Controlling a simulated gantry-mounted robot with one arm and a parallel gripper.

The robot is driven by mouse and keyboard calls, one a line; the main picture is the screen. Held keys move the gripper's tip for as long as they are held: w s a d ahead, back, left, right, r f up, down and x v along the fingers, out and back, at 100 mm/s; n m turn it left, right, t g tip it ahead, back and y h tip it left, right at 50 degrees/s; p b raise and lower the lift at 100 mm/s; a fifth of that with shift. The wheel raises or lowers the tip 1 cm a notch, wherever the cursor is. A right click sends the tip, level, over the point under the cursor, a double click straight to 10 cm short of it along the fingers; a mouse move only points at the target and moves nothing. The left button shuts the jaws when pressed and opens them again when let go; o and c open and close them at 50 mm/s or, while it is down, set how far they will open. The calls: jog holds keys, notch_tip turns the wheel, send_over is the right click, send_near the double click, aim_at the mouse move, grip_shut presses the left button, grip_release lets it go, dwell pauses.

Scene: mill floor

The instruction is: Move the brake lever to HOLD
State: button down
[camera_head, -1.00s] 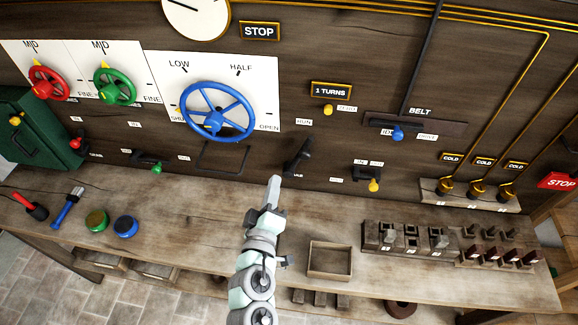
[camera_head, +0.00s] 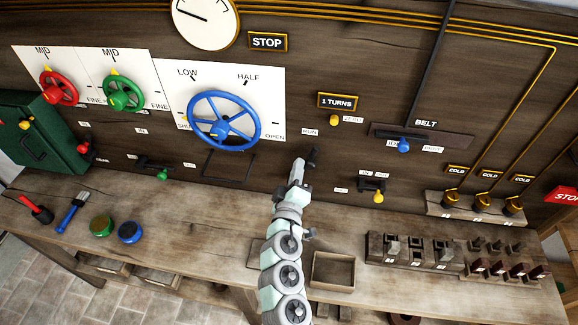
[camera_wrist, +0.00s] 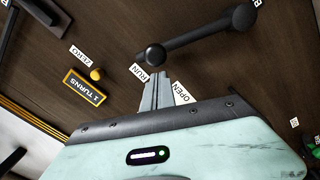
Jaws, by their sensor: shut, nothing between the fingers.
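A black lever (camera_head: 313,157) stands on the dark wooden panel, right of the big blue wheel. No HOLD label is readable. My gripper (camera_head: 299,163) is shut and empty, just left of the lever in the head view and covering its lower part. In the wrist view the shut fingertips (camera_wrist: 157,76) are just below the knob near RUN; I cannot tell whether they touch it.
The blue wheel (camera_head: 223,121) is left of my gripper, with a black bar handle below it. A yellow knob (camera_head: 334,120) under the 1 TURNS sign and a yellow-tipped switch (camera_head: 379,197) are to the right. The bench (camera_head: 205,222) lies below, with an open wooden box (camera_head: 333,285).

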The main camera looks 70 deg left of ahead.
jog(key=shift+w+d+f, duration=0.1)
jog(key=shift+w+f, duration=0.05)
jog(key=shift+w, duration=0.05)
dwell(0.3)
